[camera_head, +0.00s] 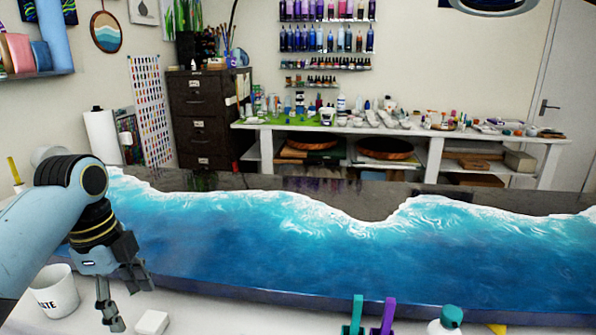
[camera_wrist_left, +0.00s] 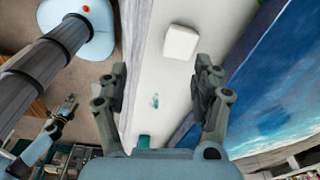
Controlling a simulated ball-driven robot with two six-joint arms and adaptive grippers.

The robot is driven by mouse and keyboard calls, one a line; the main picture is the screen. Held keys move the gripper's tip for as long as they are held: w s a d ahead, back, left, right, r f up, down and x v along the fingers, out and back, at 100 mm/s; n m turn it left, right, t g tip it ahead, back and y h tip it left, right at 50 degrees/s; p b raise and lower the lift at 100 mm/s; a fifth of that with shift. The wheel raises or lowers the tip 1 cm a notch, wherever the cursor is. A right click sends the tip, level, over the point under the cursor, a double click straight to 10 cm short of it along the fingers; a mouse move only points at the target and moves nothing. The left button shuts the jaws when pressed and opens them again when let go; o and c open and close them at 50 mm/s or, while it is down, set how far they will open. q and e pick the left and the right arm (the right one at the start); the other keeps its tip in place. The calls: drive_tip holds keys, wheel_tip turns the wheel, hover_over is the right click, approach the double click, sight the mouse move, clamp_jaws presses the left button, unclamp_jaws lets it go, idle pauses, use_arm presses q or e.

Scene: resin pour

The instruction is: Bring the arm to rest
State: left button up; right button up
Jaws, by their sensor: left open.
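My left gripper (camera_head: 128,303) hangs with its fingers down over the white front strip, near the left end of the blue wave-patterned resin piece (camera_head: 330,250). It is open and empty. In the left wrist view its two fingers (camera_wrist_left: 160,88) stand wide apart, with white surface between them. A small white block (camera_head: 151,322) lies close to the fingertips; it also shows ahead of them in the wrist view (camera_wrist_left: 181,42). Another gripper (camera_wrist_left: 65,106), apparently my right, is small at the left of the wrist view; its jaw state is unclear. It does not show in the head view.
A white waste cup (camera_head: 54,292) stands left of the left gripper. A teal tool (camera_head: 355,314), a purple tool (camera_head: 387,315) and a teal-capped bottle (camera_head: 446,320) are along the front edge. A cluttered white bench (camera_head: 435,160) stands behind. The front strip between block and teal tool looks clear.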

use_arm(q)
drive_tip(key=s+d+r+n+t+y, duration=0.1)
drive_tip(key=s+d+n+t+y, duration=0.2)
drive_tip(key=s+n, duration=1.65)
drive_tip(key=s+a+f+m+g+h+b, duration=0.1)
drive_tip(key=s+f+m+b, duration=0.2)
drive_tip(key=f, duration=1.4)
drive_tip(key=s+a+f+m+b, duration=0.15)
drive_tip(key=f+b, duration=0.35)
drive_tip(key=f, duration=1.2)
drive_tip(key=s+f+n+g+b, duration=0.1)
drive_tip(key=s+f+b, duration=0.5)
drive_tip(key=s+f, duration=1.3)
wheel_tip(320, 180, down, 4)
drive_tip(key=shift+s+a+f+g+b, duration=0.2)
drive_tip(key=shift+s+g+b, duration=0.1)
drive_tip(key=shift+b, duration=0.1)
drive_tip(key=shift+o, duration=0.2)
drive_tip(key=shift+w, duration=0.1)
